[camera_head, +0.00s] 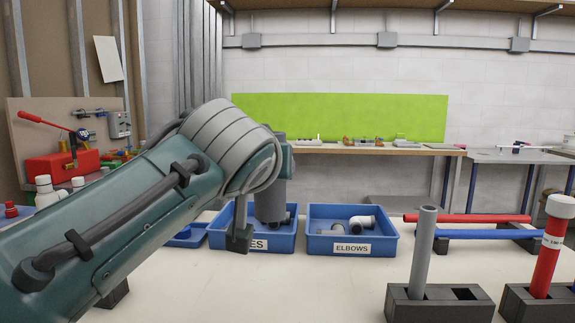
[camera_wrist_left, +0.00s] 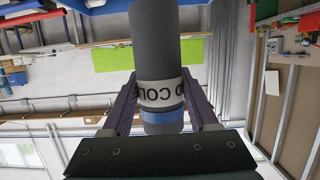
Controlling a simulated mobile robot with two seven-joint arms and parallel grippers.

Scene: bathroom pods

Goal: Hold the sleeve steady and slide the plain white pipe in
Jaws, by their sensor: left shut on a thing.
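My left gripper (camera_wrist_left: 160,84) is shut on a dark grey pipe (camera_wrist_left: 154,40) in the left wrist view. The pipe runs up through the fingers and has a white label with upside-down letters, partly readable as "COL", and a blue band near its lower end. No plain white pipe can be made out. Which piece is the sleeve I cannot tell. A grey pipe (camera_head: 423,250) stands upright in a dark block (camera_head: 440,306). My right gripper is not in view.
A red pipe (camera_head: 547,258) with a white top stands in another block at right. Red (camera_head: 470,218) and blue (camera_head: 490,234) pipes lie on dark supports behind. Blue bins stand mid-table, one labelled ELBOWS (camera_head: 390,236) with white fittings. The front middle table (camera_head: 290,285) is clear.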

